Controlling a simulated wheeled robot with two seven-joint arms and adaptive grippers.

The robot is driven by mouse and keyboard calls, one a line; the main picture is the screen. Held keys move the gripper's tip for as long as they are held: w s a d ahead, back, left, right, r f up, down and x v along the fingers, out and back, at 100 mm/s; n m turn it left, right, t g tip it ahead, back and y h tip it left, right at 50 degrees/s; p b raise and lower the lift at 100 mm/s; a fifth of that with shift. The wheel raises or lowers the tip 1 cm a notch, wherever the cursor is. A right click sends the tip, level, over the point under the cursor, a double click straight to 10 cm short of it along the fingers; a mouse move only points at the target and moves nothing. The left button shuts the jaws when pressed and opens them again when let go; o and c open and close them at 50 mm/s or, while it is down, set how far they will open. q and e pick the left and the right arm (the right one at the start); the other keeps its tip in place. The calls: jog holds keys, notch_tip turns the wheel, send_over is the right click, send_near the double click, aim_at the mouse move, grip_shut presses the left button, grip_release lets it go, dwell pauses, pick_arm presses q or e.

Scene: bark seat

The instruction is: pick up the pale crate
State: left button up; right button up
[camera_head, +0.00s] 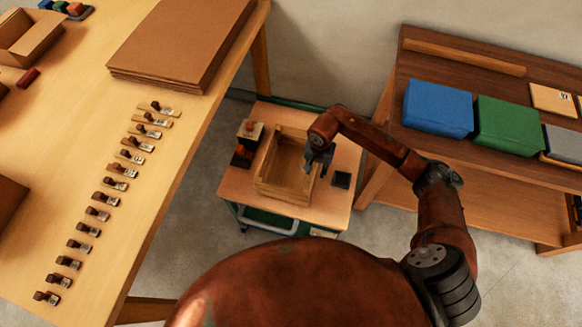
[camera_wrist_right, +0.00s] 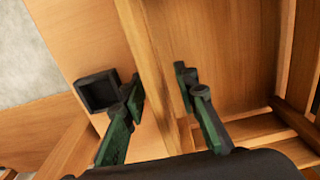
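The pale crate (camera_head: 283,193) is an open wooden box with slatted walls. It sits upright on a small wheeled cart, and its inside looks empty. My right gripper (camera_head: 322,160) is at the crate's right wall. In the right wrist view the crate's wall (camera_wrist_right: 150,70) runs between the two fingers of my right gripper (camera_wrist_right: 162,85), one finger outside and one inside. The fingers are apart, with a gap visible on the inner side. My left gripper is not in view.
The cart top (camera_head: 325,209) also holds a dark square tray (camera_head: 342,180) right of the crate and small dark and orange items (camera_head: 247,140) to its left. A long workbench (camera_head: 120,235) stands left. A shelf bench (camera_head: 400,140) with blue and green boxes stands right.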

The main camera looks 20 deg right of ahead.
jog(key=shift+f, duration=0.5)
grip_shut()
jog(key=shift+r, duration=0.1)
dwell(0.4)
